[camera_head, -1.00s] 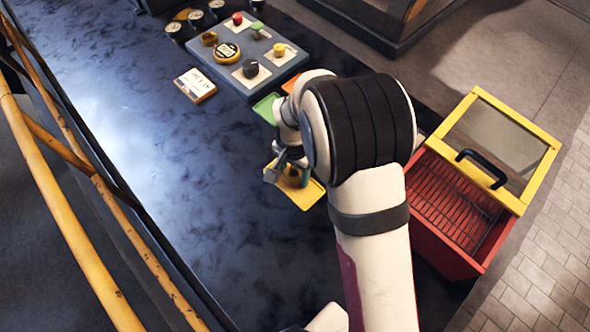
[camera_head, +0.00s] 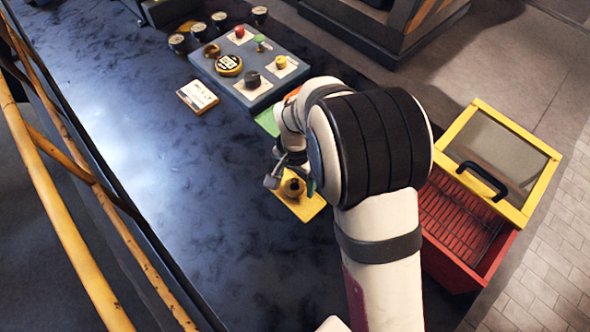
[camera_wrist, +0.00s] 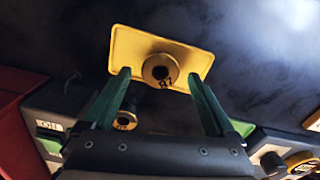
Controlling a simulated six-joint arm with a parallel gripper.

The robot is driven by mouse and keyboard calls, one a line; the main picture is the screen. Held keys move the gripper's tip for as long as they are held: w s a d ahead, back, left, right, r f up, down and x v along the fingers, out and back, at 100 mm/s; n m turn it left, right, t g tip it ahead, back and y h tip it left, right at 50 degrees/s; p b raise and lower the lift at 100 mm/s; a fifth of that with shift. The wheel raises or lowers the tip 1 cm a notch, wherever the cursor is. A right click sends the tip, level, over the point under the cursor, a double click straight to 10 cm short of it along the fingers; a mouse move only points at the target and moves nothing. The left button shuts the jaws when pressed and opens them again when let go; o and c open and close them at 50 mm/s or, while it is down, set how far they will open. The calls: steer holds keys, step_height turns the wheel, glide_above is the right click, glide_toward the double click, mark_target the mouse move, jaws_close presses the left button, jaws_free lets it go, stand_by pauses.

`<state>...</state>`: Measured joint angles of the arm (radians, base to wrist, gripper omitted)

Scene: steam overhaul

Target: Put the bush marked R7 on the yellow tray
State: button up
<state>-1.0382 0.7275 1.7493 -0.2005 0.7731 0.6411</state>
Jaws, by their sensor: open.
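The yellow tray (camera_head: 312,207) lies on the dark bench top; it also shows in the wrist view (camera_wrist: 126,50). A brass bush (camera_wrist: 160,69) with a dark bore stands upright on the tray, and its mark seems to read R7; it also shows in the head view (camera_head: 293,188). My gripper (camera_wrist: 159,76) is open, with its green fingers apart on either side of the bush in the wrist picture and nothing held. In the head view my gripper (camera_head: 284,172) is just over the tray's far edge, partly hidden by my arm.
A second brass ring-shaped part (camera_wrist: 125,120) shows beside a finger. A green tray (camera_head: 268,121) lies beyond. Farther back are a grey fixture block (camera_head: 212,68) with knobs, a white card (camera_head: 197,96) and several dark cylinders. A red bin (camera_head: 450,262) stands right. The bench left is clear.

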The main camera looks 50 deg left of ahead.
mark_target(295, 186)
step_height(295, 186, up, 9)
steer(key=w+d+r+m, duration=0.2)
steer(key=d+r, duration=0.2)
steer(key=d, duration=0.4)
steer(key=w+d+r+m, duration=0.15)
steer(key=d+r, duration=0.25)
steer(key=d, duration=0.4)
steer(key=s+d+m+y, duration=0.1)
steer(key=s+d+m, duration=0.1)
steer(key=s+d, duration=0.4)
steer(key=s+d+r+m, duration=0.1)
steer(key=s+d+m, duration=0.1)
steer(key=s+d, duration=0.4)
steer(key=d, duration=0.4)
steer(key=shift+d+y, duration=0.3)
steer(key=shift+y, duration=0.1)
steer(key=shift+w, duration=0.1)
